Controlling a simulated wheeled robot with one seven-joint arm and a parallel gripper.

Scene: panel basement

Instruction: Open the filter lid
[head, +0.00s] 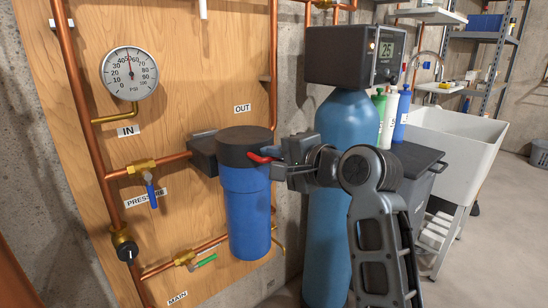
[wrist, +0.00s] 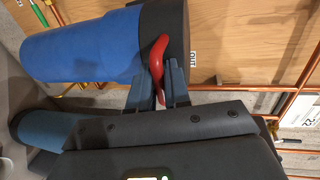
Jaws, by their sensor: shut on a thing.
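The filter is a blue canister (head: 245,210) with a black lid (head: 246,147) on top, fixed to the wooden board in the head view. The lid sits on the canister with no gap that I can see. A red handle (wrist: 158,55) sits at the lid's side; it also shows in the head view (head: 262,156). My gripper (wrist: 161,94) is shut on the red handle, with a finger on each side of it. In the head view my gripper (head: 277,156) reaches the lid from the right. In the wrist view the canister (wrist: 80,45) lies sideways at upper left.
A tall blue tank (head: 340,120) with a dark control head stands right behind my arm. Copper pipes (head: 85,110), a pressure gauge (head: 129,73), a blue-handled valve (head: 151,190) and a green-handled valve (head: 203,261) are left of the filter. A white sink (head: 450,140) stands far right.

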